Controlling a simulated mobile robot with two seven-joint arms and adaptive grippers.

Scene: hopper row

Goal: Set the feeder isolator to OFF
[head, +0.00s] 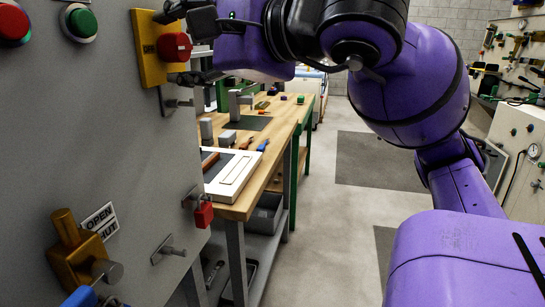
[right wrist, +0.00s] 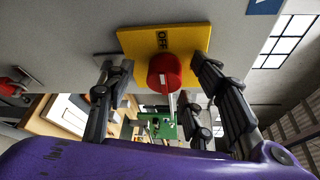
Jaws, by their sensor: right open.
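The feeder isolator is a red round knob (head: 174,46) on a yellow plate (head: 148,58), fixed to the grey panel at the upper left of the head view. In the right wrist view the red knob (right wrist: 163,74) stands out from the yellow plate (right wrist: 190,40), which carries the word OFF. My right gripper (head: 180,46) is open, with one finger above the knob and one below it in the head view. In the right wrist view its fingers (right wrist: 160,75) stand to either side of the knob, with gaps visible. My left gripper is not in view.
Red and green buttons (head: 80,22) sit higher on the panel (head: 120,150). Below are a red padlock (head: 203,215), a brass valve (head: 75,250) and an OPEN/SHUT label (head: 99,220). A wooden workbench (head: 258,150) stands behind. The floor (head: 320,230) beside it is clear.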

